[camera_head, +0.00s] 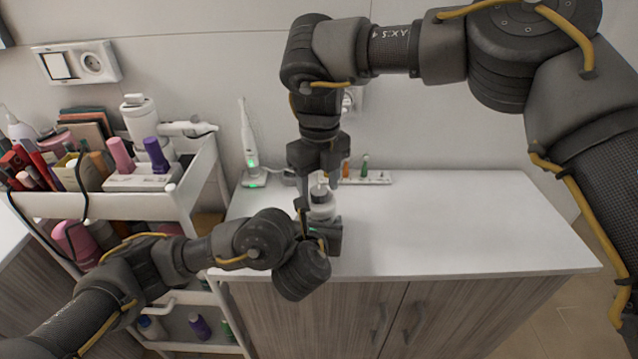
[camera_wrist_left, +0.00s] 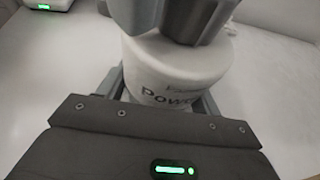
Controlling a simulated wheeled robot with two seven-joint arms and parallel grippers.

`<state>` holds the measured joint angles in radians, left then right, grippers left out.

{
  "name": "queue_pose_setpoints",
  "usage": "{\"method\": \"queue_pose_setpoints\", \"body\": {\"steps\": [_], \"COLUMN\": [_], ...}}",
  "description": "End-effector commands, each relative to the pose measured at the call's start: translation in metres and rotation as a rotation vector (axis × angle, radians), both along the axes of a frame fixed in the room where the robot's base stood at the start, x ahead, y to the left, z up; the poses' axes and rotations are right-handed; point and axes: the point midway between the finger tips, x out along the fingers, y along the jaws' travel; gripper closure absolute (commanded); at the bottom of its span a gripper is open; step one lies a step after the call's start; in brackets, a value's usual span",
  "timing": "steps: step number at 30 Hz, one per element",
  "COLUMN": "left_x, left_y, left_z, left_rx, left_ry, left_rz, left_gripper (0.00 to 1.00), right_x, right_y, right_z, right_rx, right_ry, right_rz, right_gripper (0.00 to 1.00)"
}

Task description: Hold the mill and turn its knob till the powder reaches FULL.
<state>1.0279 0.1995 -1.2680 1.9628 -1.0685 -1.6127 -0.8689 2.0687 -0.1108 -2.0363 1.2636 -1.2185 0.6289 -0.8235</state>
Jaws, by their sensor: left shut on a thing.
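The mill (camera_head: 321,209) is a small white round body standing upright near the left part of the white counter top. It fills the middle of the left wrist view (camera_wrist_left: 178,72), where dark lettering starting "Powe" shows on its side. My left gripper (camera_head: 318,232) is shut around its lower body, with a finger on each side. My right gripper (camera_head: 320,182) points straight down over the mill's top. Its grey fingers hide most of the knob, so I cannot tell whether they grip it. The powder level and any FULL mark are not visible.
A white upright device with a green light (camera_head: 251,150) stands on the counter behind the mill. A small rack with little bottles (camera_head: 372,180) is at the back. A loaded cosmetics cart (camera_head: 95,207) stands at the left. The counter's right half is clear.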

Motion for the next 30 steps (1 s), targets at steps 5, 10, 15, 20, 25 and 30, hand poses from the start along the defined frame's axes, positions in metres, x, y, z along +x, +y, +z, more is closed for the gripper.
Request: {"method": "queue_pose_setpoints", "body": {"steps": [5,10,15,20,25,30], "left_x": [0.0,0.0,0.0,0.0,0.0,0.0], "left_y": [0.0,0.0,0.0,0.0,0.0,0.0], "left_z": [0.0,0.0,0.0,0.0,0.0,0.0], "left_rx": [0.0,0.0,0.0,0.0,0.0,0.0], "left_ry": [0.001,0.001,0.001,0.001,0.001,0.0], "left_rz": [0.0,0.0,0.0,-0.001,-0.001,-0.001], "left_gripper": [0.68,0.68,0.68,0.68,0.68,0.68], "right_x": [0.0,0.0,0.001,0.001,0.001,0.0], "right_y": [0.0,0.0,0.0,0.0,0.0,0.0], "right_z": [0.0,0.015,0.05,0.083,0.108,0.119], "right_rx": [0.0,0.0,0.001,-0.001,-0.001,0.0], "right_ry": [0.0,-0.002,-0.005,-0.006,-0.002,0.0], "right_rz": [0.001,0.0,-0.001,-0.002,-0.001,0.0], "right_gripper": [0.45,0.45,0.45,0.45,0.45,0.45]}}
